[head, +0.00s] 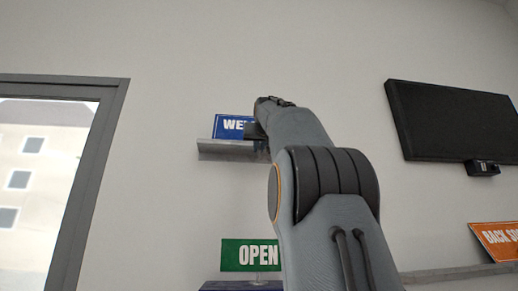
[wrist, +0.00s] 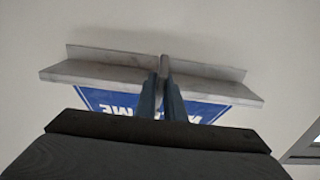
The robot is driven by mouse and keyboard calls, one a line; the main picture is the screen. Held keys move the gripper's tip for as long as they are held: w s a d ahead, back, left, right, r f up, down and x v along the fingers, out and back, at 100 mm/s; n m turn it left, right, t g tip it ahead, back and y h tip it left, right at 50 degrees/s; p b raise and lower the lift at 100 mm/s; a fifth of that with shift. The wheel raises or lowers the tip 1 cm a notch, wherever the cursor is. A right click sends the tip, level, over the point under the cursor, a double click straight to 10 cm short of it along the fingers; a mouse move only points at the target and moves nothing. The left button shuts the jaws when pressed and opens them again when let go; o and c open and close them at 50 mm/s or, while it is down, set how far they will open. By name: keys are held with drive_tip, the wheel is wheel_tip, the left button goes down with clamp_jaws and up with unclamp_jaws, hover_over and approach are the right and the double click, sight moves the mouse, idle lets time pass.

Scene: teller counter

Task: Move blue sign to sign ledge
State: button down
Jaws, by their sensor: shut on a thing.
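The blue sign (head: 232,124) with white lettering stands upright at the sign ledge (head: 222,150), a grey shelf on the wall. Its lower edge meets the ledge's top edge in the head view; I cannot tell whether it rests there. In the wrist view the blue sign (wrist: 107,101) appears upside down beside the pale ledge (wrist: 100,75). My gripper (wrist: 161,95) is shut on the sign near its middle. In the head view my gripper (head: 257,132) and arm hide the sign's right part and the ledge's right end.
A green OPEN sign (head: 240,254) stands below the ledge, partly behind my arm. A black screen (head: 455,122) hangs at the right, above an orange sign (head: 500,240). A dark-framed window (head: 100,150) is at the left. The wall around the ledge is bare.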

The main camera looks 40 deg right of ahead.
drive_tip(key=shift+r, duration=0.15)
drive_tip(key=shift+r, duration=0.75)
drive_tip(key=shift+r, duration=0.2)
drive_tip(key=shift+s, duration=0.1)
drive_tip(key=r+b+v, duration=0.2)
drive_tip(key=v, duration=0.8)
idle(1.1)
drive_tip(key=shift+r, duration=0.1)
